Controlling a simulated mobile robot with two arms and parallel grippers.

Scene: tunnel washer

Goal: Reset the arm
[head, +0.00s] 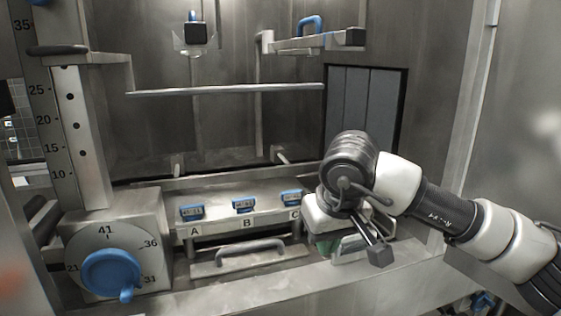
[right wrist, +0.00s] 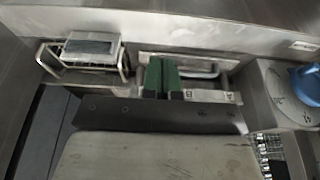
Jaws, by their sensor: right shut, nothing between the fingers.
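My right arm (head: 430,205) reaches in from the right over the front ledge of the washer. Its hand points down, and the right gripper (head: 327,246) is partly hidden by the hand and a dark bar. In the right wrist view the green fingers of the right gripper (right wrist: 163,78) are together with nothing between them. They are in front of the panel marked B (right wrist: 193,96) in that view. My left gripper is not in view.
A blue dial knob (head: 112,273) is at lower left, below a numbered scale (head: 72,120). Blue-topped blocks (head: 243,205) line a shelf marked A, B and C, above a grey handle (head: 250,251). A horizontal rail (head: 225,90) crosses the back. A metal frame (right wrist: 85,62) stands near the hand.

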